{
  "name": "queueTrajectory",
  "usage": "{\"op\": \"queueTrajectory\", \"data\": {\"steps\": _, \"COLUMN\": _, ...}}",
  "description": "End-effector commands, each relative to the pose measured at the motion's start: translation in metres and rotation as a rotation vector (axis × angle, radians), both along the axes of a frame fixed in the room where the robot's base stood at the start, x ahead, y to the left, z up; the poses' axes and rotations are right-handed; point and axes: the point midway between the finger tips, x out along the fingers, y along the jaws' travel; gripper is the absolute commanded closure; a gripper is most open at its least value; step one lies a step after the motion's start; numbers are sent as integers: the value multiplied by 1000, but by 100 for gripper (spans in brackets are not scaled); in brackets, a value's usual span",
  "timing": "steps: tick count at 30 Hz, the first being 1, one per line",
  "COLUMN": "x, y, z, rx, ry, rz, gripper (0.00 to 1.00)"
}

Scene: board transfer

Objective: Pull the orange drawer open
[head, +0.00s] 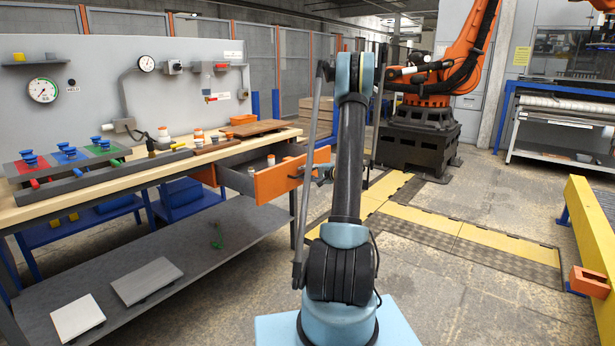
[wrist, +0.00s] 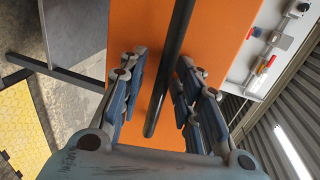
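The orange drawer (head: 283,179) under the workbench stands partly pulled out, and its inside shows with a few small items in it. In the wrist view its orange front (wrist: 222,32) fills the middle. A dark bar handle (wrist: 172,72) crosses the front. My gripper (wrist: 163,60) is open, with one blue-grey finger on each side of the handle and gaps between the fingers and the bar. In the head view my gripper is at the drawer front, mostly hidden behind my arm.
The workbench (head: 100,186) holds blue-knobbed coloured plates and a brown board (head: 255,129). A grey lower shelf (head: 200,250) carries two pale plates. A large orange robot arm (head: 462,50) stands behind. The floor (head: 460,290) on the right is clear up to a yellow barrier (head: 590,235).

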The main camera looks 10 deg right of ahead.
Motion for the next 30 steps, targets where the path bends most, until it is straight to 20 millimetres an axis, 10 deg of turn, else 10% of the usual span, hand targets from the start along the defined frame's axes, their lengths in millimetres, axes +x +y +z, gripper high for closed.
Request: {"op": "queueTrajectory", "data": {"steps": 30, "x": -86, "y": -73, "z": 23, "rx": 0, "ry": 0, "rz": 1, "gripper": 69}}
